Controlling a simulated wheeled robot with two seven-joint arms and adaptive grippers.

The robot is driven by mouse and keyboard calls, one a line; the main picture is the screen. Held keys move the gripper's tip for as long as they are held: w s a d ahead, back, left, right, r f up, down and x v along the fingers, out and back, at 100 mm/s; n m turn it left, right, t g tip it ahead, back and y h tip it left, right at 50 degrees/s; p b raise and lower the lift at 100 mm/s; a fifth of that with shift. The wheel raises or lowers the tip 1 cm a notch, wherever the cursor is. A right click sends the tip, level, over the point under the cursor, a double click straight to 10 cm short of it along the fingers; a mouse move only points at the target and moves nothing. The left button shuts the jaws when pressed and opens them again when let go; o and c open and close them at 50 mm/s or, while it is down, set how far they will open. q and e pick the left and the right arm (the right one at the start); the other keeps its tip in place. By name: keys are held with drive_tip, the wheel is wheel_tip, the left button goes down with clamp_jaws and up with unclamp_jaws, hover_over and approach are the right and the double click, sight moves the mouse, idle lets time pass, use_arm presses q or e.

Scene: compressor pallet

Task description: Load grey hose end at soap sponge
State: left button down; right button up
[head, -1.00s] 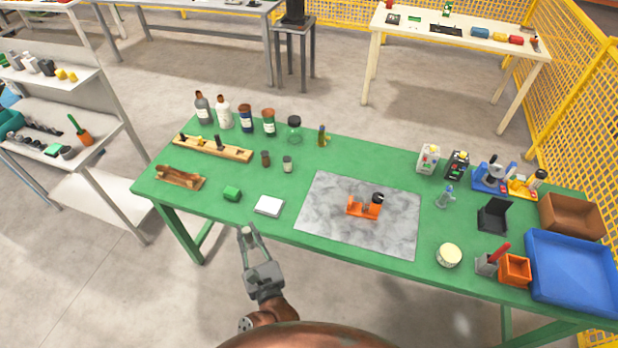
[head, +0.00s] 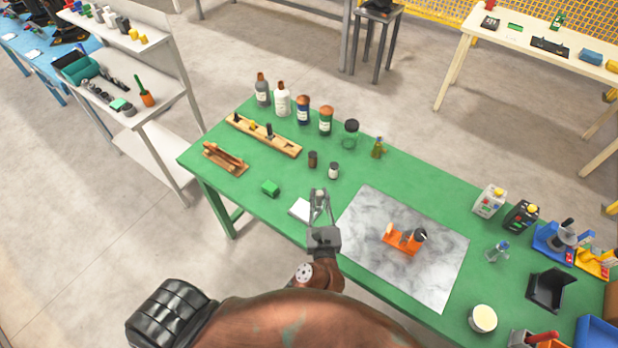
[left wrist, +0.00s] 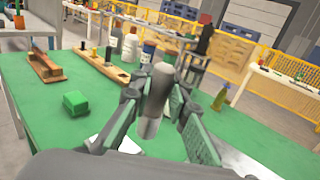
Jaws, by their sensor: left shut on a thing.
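My left gripper (head: 319,195) is shut on a grey, rounded piece, likely the grey hose end (left wrist: 155,95), which stands between the fingers in the left wrist view. In the head view the gripper shows at the table's near edge, in front of the white pad. A small green block (head: 270,188), which looks like the soap sponge, sits to the gripper's left. It also shows in the left wrist view (left wrist: 76,104), apart from the fingers. My right gripper is not in view.
The white pad (head: 299,209) is partly hidden by the gripper. A grey marble mat (head: 430,270) bears an orange fixture (head: 401,244). A wooden rack (head: 262,136), a wooden cradle (head: 225,159) and several bottles stand behind. Green tabletop (head: 235,185) is bare around the block.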

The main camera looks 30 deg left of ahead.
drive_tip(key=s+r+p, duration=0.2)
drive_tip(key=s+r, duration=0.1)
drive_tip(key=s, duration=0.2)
use_arm(q)
drive_tip(key=shift+n+g+y, duration=0.6)
drive_tip(key=shift+n+y, duration=0.1)
drive_tip(key=shift+y, duration=0.2)
drive_tip(key=a+f+b, duration=0.1)
drive_tip(key=a+f, duration=0.1)
drive_tip(key=f, duration=0.1)
drive_tip(key=w+a+f+b, duration=0.1)
drive_tip(key=a+f+b, duration=0.1)
drive_tip(key=f, duration=0.1)
drive_tip(key=w+a+f+b, duration=0.1)
drive_tip(key=a+f+b, duration=0.1)
drive_tip(key=a+f, duration=0.1)
drive_tip(key=shift+w+f, duration=0.15)
drive_tip(key=shift+w, duration=0.05)
drive_tip(key=shift+f+b, duration=0.1)
drive_tip(key=shift+b, duration=0.25)
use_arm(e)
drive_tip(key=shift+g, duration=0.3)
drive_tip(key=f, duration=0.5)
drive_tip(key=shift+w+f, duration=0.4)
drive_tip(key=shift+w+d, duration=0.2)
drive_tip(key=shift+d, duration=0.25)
